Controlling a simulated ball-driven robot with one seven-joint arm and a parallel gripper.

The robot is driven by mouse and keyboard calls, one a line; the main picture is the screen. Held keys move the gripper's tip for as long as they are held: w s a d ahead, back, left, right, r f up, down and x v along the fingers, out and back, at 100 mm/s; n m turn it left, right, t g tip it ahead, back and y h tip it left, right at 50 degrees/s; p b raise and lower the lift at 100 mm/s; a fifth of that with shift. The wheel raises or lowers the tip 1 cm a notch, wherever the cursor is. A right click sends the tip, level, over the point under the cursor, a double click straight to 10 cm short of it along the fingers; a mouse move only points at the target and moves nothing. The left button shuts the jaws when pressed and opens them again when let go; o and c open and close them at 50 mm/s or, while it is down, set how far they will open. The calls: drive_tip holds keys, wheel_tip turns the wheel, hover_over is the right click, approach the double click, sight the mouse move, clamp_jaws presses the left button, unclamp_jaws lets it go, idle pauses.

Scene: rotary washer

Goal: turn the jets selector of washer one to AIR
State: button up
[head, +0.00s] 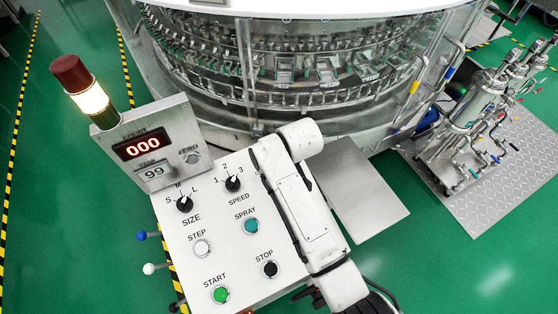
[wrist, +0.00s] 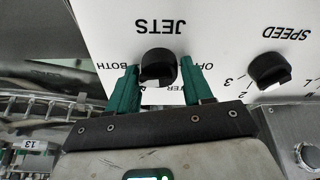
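The jets selector (wrist: 158,68) is a black knob on the white panel, under the word JETS, which reads upside down in the wrist view. My gripper (wrist: 158,78) has its two green fingers apart, one on each side of the knob. I cannot tell whether either finger touches it. BOTH is readable on the left; the labels on the right are partly covered by a finger. No AIR label is readable, and the knob's pointing direction is unclear. In the head view my white arm hides the jets selector and the gripper.
The speed selector (wrist: 269,71) is a similar black knob close to the right finger. The panel (head: 223,262) also carries a size selector (head: 184,204), a spray button (head: 251,226), a stop button (head: 270,269) and a start button (head: 221,294). The rotary washer (head: 290,70) stands behind.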

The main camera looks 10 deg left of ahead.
drive_tip(key=c, duration=0.6)
drive_tip(key=shift+c, duration=0.2)
drive_tip(key=shift+n, duration=0.3)
drive_tip(key=n+p, duration=0.1)
drive_tip(key=n, duration=0.3)
drive_tip(key=shift+g, duration=0.3)
drive_tip(key=n, duration=0.6)
drive_tip(key=shift+g+y+p, duration=0.3)
drive_tip(key=shift+g, duration=0.1)
drive_tip(key=shift+n, duration=0.4)
drive_tip(key=o, duration=1)
